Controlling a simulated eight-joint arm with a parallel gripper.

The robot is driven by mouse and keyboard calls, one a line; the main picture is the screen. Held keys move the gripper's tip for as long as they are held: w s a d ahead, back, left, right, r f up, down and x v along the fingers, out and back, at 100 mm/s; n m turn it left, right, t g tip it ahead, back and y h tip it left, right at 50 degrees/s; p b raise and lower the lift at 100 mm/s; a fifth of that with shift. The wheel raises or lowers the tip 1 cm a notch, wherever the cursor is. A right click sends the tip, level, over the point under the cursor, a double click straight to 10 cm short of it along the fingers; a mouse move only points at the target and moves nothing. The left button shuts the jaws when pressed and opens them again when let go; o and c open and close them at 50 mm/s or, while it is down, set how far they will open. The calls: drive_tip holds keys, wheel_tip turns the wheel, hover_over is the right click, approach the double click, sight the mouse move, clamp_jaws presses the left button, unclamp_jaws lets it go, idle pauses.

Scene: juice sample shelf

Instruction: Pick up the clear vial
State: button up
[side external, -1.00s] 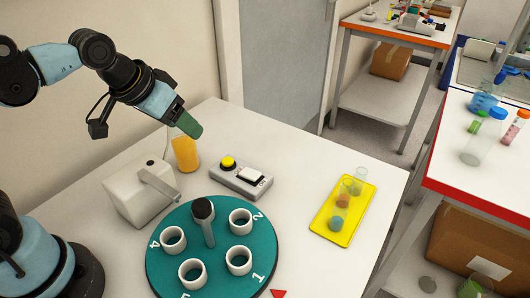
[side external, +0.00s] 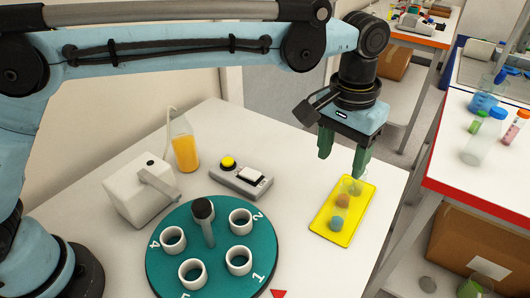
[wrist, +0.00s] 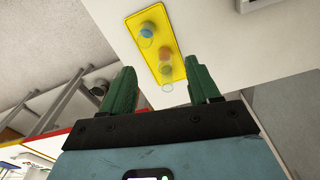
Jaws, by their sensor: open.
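The clear vial (side external: 355,187) stands at the far end of a yellow tray (side external: 322,222), partly hidden by a finger of my gripper (side external: 341,166) in the side view. My gripper is open and empty, fingers pointing down, above the tray's far end. In the wrist view the clear vial (wrist: 167,87) shows between the two fingers of my gripper (wrist: 163,69), not touching either. The orange-filled vial (side external: 342,200) and the blue-filled vial (side external: 336,222) stand in line with it on the tray.
A green round holder (side external: 180,225) with white cups, a button box (side external: 240,178), a grey-white device (side external: 140,190) and an orange juice bottle (side external: 184,150) stand left of the tray. The table around the tray is clear. A red-edged table (side external: 480,180) stands to the right.

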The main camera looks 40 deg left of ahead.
sight(342, 205)
drive_tip(key=d, duration=0.1)
drive_tip(key=f, duration=0.1)
drive_tip(key=d, duration=0.1)
drive_tip(key=shift+s+d+f, duration=0.25)
drive_tip(key=shift+d, duration=0.05)
drive_tip(key=shift+d+f, duration=0.2)
drive_tip(key=shift+f, duration=0.05)
wheel_tip(342, 205, down, 6)
drive_tip(key=shift+s+f, duration=0.1)
drive_tip(key=shift+f, duration=0.1)
drive_tip(key=shift+s+a+f, duration=0.1)
drive_tip(key=shift+f, duration=1.25)
drive_tip(key=shift+a+f, duration=0.1)
drive_tip(key=shift+f, duration=1.25)
drive_tip(key=c, duration=1.1)
